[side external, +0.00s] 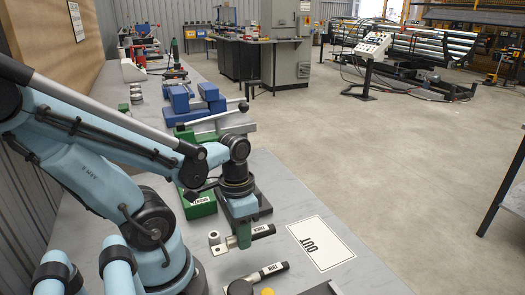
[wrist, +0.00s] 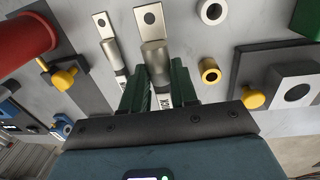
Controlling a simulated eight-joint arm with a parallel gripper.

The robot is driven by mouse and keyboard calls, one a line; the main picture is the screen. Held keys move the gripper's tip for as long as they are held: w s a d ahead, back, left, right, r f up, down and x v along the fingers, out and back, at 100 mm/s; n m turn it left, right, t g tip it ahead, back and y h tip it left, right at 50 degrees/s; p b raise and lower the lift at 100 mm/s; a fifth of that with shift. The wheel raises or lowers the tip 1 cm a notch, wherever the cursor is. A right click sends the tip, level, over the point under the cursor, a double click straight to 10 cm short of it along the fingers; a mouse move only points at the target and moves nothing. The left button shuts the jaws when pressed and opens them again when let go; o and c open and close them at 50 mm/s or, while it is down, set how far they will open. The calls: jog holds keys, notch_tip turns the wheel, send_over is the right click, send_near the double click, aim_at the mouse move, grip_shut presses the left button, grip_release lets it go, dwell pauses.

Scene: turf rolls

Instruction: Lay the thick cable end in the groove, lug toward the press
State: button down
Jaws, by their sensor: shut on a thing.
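The thick cable end (side external: 262,231) is black with a white label and a metal lug. In the wrist view its flat, holed lug (wrist: 149,19) points away from my gripper. My gripper (wrist: 160,88) is shut on the cable, with one green finger on each side of it. In the side view my gripper (side external: 243,236) is low over the bench; I cannot tell whether the cable touches the bench. A green block with a white label (side external: 200,204) is beside my gripper. I cannot make out the groove clearly.
A thin cable end (side external: 265,273) lies in front; its lug (wrist: 105,25) is left of the thick one in the wrist view. A white OUT sheet (side external: 320,243) lies to the right. A pale ring (wrist: 211,12) and a brass ring (wrist: 209,70) are nearby.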

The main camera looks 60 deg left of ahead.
jog(key=shift+f, duration=1.9)
jog(key=shift+f, duration=0.25)
jog(key=c, duration=0.9)
grip_release()
jog(key=shift+o, duration=0.2)
jog(key=shift+r, duration=0.15)
